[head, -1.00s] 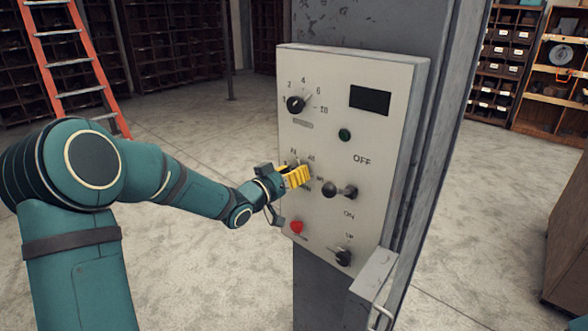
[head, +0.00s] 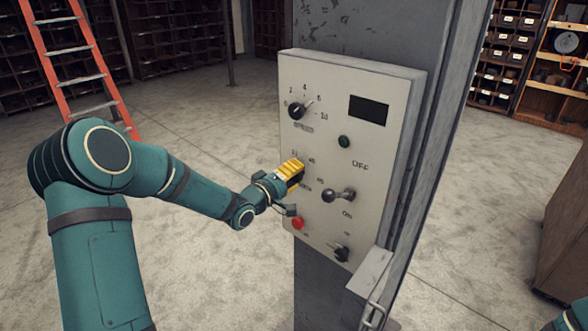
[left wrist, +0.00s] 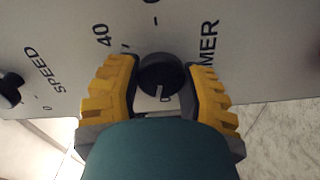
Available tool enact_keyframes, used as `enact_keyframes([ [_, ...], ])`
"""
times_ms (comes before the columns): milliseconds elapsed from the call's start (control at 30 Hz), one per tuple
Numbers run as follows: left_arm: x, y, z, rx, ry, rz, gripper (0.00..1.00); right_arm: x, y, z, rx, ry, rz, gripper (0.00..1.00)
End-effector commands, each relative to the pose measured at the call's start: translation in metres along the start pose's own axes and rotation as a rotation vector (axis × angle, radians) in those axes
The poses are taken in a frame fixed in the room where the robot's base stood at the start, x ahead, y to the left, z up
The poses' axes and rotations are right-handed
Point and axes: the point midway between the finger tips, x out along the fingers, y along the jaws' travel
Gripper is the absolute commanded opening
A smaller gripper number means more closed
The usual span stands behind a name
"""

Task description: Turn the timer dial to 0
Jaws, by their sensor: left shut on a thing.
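The timer dial (left wrist: 160,75) is a round black knob on the pale control panel (head: 384,159), beside lettering ending in "MER". A light pointer line shows on the dial's lower part in the left wrist view, near a partly hidden mark. A "40" shows at its upper left. My left gripper (head: 290,172), with yellow fingers, is shut on the dial; one finger lies on each side of it in the left wrist view (left wrist: 165,95). In the head view the gripper hides the dial. My right gripper is out of view.
The speed knob (head: 297,111) is above the gripper. A dark lever knob (head: 338,195) is to its right, a red button (head: 298,223) below, and another black knob (head: 340,254) lower right. A dark display (head: 369,110) and green button (head: 344,142) are higher.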

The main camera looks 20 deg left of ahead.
Motion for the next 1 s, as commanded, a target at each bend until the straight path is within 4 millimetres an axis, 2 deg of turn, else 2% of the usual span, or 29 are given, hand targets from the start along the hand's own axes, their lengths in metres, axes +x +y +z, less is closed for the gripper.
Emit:
enact_keyframes([
  [100,0.000,0.002,-0.001,-0.086,0.001,0.002,0.06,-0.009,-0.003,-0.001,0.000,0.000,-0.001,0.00],
  [400,0.000,0.001,-0.001,-0.237,0.001,0.003,0.06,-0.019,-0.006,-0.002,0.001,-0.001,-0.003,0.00],
  [1000,0.001,0.000,0.000,-0.290,0.001,0.004,0.06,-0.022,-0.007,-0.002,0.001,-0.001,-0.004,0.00],
])
